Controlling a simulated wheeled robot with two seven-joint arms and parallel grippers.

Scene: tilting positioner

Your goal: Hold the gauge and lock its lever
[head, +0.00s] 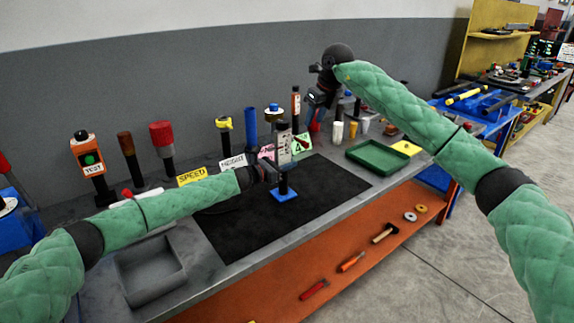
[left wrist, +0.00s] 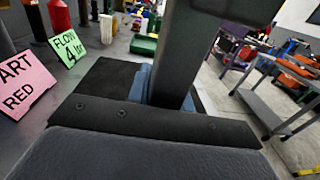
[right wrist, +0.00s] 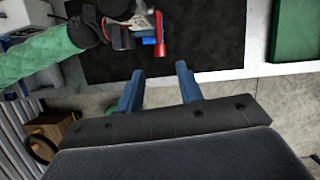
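The gauge (head: 284,147) stands upright on its blue base (head: 284,195) on the black mat (head: 325,188). My left gripper (head: 268,174) is at its dark post, low down; in the left wrist view the post (left wrist: 180,60) fills the space between the fingers, which look closed on it. My right gripper (head: 314,104) is raised behind and right of the gauge, apart from it. Its two blue fingers (right wrist: 159,88) are spread and empty in the right wrist view. A red piece (right wrist: 160,28), perhaps the lever, shows beside a blue part there. Its locked state cannot be told.
Label cards, including SPEED (head: 191,176) and HEIGHT (head: 232,163), and several upright tools line the back of the bench. A green tray (head: 376,157) is right of the mat, a grey tray (head: 150,270) at front left. The mat's front right is clear.

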